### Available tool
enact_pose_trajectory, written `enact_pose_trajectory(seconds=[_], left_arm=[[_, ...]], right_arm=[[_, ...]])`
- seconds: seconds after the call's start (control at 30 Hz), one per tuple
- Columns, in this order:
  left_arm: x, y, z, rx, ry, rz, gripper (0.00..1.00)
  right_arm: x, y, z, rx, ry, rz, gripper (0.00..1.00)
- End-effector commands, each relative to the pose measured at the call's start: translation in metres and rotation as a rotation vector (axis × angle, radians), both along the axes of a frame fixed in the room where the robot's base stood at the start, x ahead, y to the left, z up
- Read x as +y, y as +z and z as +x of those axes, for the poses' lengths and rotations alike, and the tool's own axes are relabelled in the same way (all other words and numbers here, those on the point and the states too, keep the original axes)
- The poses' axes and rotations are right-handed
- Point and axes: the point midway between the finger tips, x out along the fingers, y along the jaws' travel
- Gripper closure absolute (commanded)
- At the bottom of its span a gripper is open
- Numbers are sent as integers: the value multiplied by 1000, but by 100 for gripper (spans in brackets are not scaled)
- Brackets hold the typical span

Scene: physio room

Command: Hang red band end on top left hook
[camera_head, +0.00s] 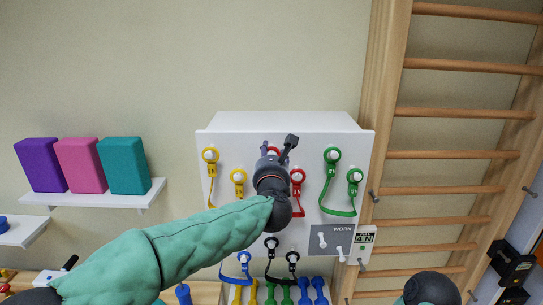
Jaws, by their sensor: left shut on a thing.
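The white board (338,121) on the wall carries several hooks with coloured bands. My left gripper (278,151) is in front of its upper middle, shut on the red band end (272,150), of which a small red part shows between the fingers. Another red ring (297,175) hangs on a peg just right of my wrist, with the red strap (292,212) below it. My gripper and forearm hide the hook behind them, so I cannot tell whether the held end touches it. My right gripper is not in view.
Yellow bands (210,156) hang to the left and green bands (332,155) to the right. Blue and black bands hang lower. A grey "WORN" panel (333,240) is at lower right. Wooden wall bars (460,110) stand right; a shelf (95,197) with blocks is left.

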Motion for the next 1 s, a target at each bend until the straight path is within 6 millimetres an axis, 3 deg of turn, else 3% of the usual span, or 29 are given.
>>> enact_pose_trajectory(seconds=[1.0], left_arm=[[0,9,0,0,0,0,100]], right_arm=[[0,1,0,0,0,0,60]])
